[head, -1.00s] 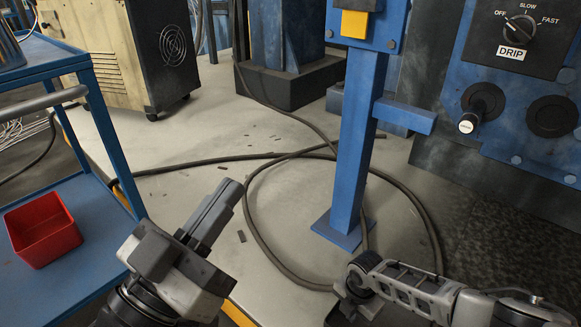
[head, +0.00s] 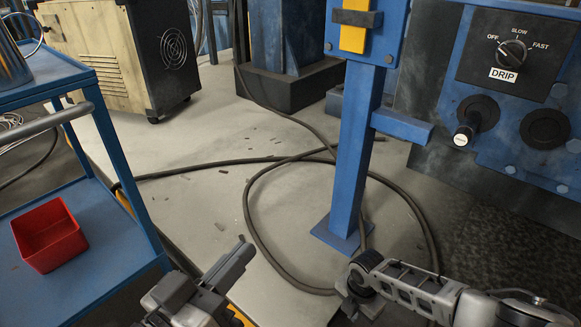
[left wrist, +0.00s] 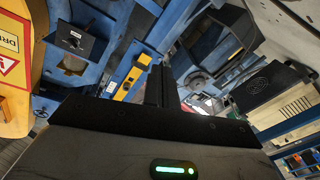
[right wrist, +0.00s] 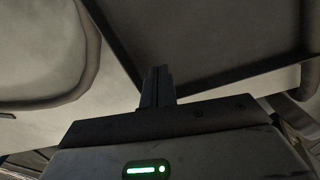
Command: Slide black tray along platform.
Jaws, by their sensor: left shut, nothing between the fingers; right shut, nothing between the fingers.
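I cannot make out a clear black tray on a platform in these views. A blue post (head: 355,150) carries a yellow plate (head: 352,38) with a black bar (head: 357,18) across it, cut by the top edge in the head view. My left gripper (head: 238,256) is shut and empty, low in the head view, left of the post and apart from it. Its closed fingers (left wrist: 161,84) also show in the left wrist view. My right arm comes in at the lower right. In the right wrist view my right gripper (right wrist: 158,75) is shut and empty.
A blue cart (head: 108,232) with a red bin (head: 48,235) and a metal pot (head: 12,60) stands at the left. A dark hose (head: 252,215) loops over the pale floor. A blue panel with a DRIP knob (head: 511,53) is at the right. A beige-and-black machine (head: 160,45) stands behind.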

